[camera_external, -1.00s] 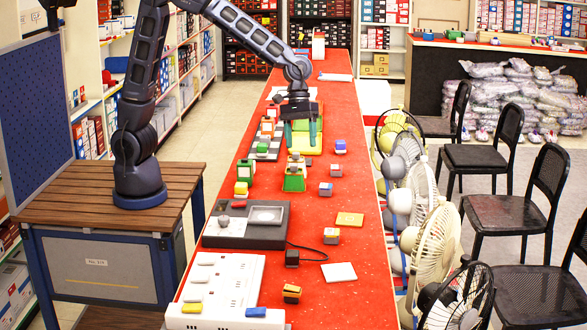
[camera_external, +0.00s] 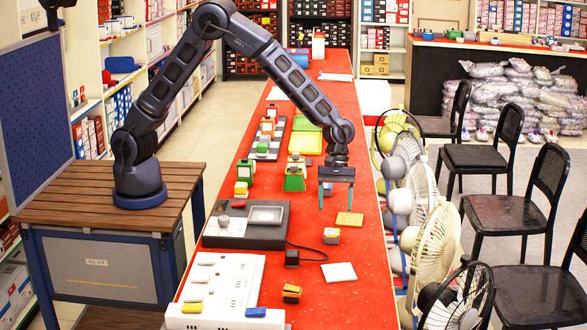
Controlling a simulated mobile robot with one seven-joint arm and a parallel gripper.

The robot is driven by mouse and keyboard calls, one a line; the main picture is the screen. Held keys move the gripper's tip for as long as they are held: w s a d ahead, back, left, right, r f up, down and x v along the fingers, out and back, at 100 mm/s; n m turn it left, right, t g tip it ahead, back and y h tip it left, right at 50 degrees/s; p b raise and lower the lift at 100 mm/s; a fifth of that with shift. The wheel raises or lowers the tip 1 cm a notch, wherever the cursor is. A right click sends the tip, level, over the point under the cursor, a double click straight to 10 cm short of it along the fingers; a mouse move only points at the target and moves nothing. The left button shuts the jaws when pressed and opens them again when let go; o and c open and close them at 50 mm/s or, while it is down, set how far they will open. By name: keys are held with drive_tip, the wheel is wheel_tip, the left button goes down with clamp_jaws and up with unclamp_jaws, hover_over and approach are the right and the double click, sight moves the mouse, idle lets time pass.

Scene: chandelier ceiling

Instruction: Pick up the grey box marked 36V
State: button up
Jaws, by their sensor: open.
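I cannot read a 36V mark on any box at this size. Several small grey boxes with coloured tops stand on the red table. One grey box with a blue part (camera_external: 328,189) shows between my gripper's fingers, close to the left one; I cannot tell whether they touch. Another grey box with a yellowish top (camera_external: 331,236) stands nearer the camera. My gripper (camera_external: 336,206) points down over the right half of the table. Its two teal fingers are wide apart and hold nothing that I can see. My wrist and gripper hide the table just behind them.
The red table (camera_external: 345,295) also bears a dark scale-like device (camera_external: 247,224), a white panel (camera_external: 218,285), a dark box (camera_external: 292,258), a yellow tile (camera_external: 350,219) and a white tile (camera_external: 338,272). Fans (camera_external: 437,240) line its right edge.

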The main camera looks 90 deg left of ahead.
sight(332, 231)
drive_tip(key=x, duration=0.4)
drive_tip(key=shift+f, duration=0.1)
drive_tip(key=shift+s+x, duration=0.1)
drive_tip(key=shift+x, duration=1.2)
drive_tip(key=shift+s+x, duration=0.15)
drive_tip(key=shift+x, duration=1.15)
drive_tip(key=shift+c, duration=0.5)
drive_tip(key=c, duration=1)
